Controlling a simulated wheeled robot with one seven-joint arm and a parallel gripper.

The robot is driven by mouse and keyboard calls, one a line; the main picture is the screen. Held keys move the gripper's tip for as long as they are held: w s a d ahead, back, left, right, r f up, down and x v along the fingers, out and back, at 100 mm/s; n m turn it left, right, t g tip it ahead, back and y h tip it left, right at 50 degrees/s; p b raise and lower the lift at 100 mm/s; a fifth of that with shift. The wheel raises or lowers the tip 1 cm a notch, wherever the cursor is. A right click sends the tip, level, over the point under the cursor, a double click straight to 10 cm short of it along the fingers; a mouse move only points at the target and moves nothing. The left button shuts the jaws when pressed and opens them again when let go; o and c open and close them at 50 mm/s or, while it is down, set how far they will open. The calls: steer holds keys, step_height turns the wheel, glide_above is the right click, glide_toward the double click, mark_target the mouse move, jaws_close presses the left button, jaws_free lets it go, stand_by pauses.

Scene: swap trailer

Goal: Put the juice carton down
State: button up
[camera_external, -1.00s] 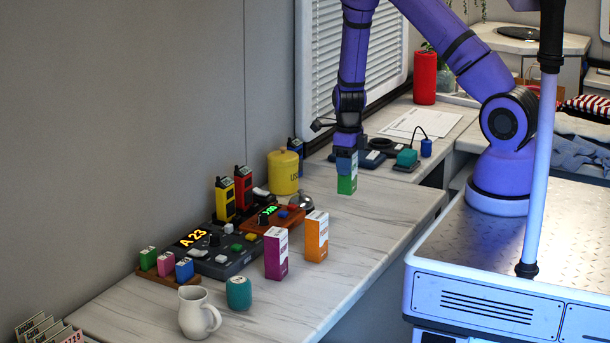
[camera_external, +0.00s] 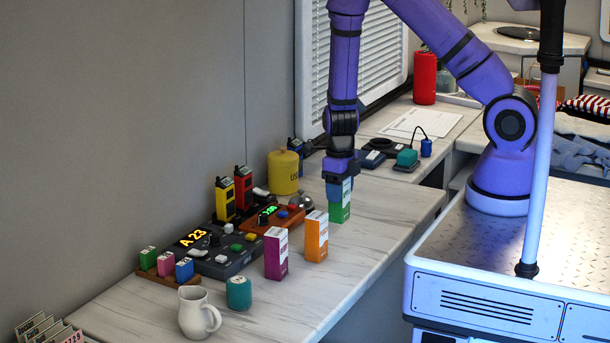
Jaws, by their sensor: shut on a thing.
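A green and white juice carton (camera_external: 339,209) is upright on or just above the marble counter (camera_external: 375,225), behind and to the right of the orange carton; I cannot tell for sure whether its base touches. My gripper (camera_external: 339,190) points down over it and is shut on its upper part, which the fingers partly hide. An orange and white carton (camera_external: 316,238) and a purple and white carton (camera_external: 276,255) stand upright on the counter, nearer the camera.
A silver bell (camera_external: 302,202), an orange-brown timer unit (camera_external: 270,222) and a black console (camera_external: 215,252) lie left of the cartons. A yellow canister (camera_external: 284,172) stands behind. A white jug (camera_external: 197,312) and teal cup (camera_external: 239,293) stand in front. The counter right of the green carton is clear.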

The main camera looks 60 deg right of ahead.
mark_target(339, 209)
steer(key=shift+f, duration=2.5)
steer(key=shift+f, duration=0.1)
steer(key=o, duration=1)
